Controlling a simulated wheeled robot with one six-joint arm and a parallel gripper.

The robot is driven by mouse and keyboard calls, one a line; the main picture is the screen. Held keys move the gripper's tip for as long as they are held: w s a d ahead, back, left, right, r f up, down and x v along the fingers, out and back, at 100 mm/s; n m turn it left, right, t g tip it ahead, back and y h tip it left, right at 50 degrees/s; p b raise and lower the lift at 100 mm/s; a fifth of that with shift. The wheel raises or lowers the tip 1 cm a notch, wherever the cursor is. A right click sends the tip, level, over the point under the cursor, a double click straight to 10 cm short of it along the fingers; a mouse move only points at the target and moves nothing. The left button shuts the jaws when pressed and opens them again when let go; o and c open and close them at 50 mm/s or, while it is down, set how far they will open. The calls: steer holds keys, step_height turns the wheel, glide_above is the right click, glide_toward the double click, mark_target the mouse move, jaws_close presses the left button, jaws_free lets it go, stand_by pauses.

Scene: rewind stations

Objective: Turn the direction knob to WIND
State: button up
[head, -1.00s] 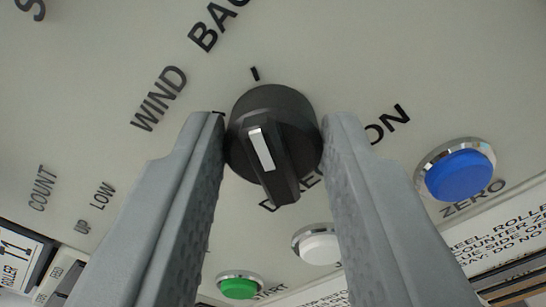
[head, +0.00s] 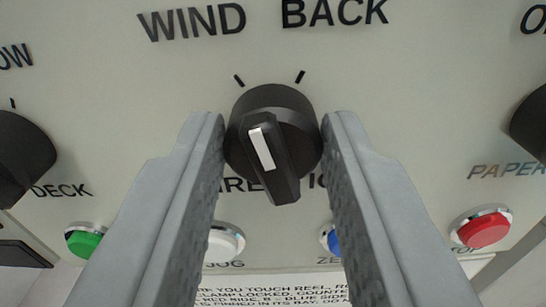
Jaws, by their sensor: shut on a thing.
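The black direction knob (head: 273,140) sits mid-frame on a pale panel, with a white pointer line (head: 262,148) on its raised grip. The line slants up and left, roughly toward the tick (head: 239,80) under the word WIND (head: 191,22). Another tick (head: 300,77) stands under BACK (head: 334,12), to the right of the line's direction. My gripper (head: 273,145) is shut on the knob, one finger on each side. The knob and fingers hide most of the DIRECTION label.
A green button (head: 85,240), a white JOG button (head: 224,243), a partly hidden blue ZERO button (head: 332,240) and a red STOP button (head: 483,229) line the panel's lower part. Black knobs show at the left (head: 22,155) and right (head: 532,122) edges.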

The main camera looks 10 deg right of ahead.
steer(key=shift+n, duration=1.6)
steer(key=o, duration=1)
steer(key=v, duration=1.7)
steer(key=shift+s+a, duration=0.1)
steer(key=shift+s, duration=0.1)
steer(key=shift+r, duration=0.1)
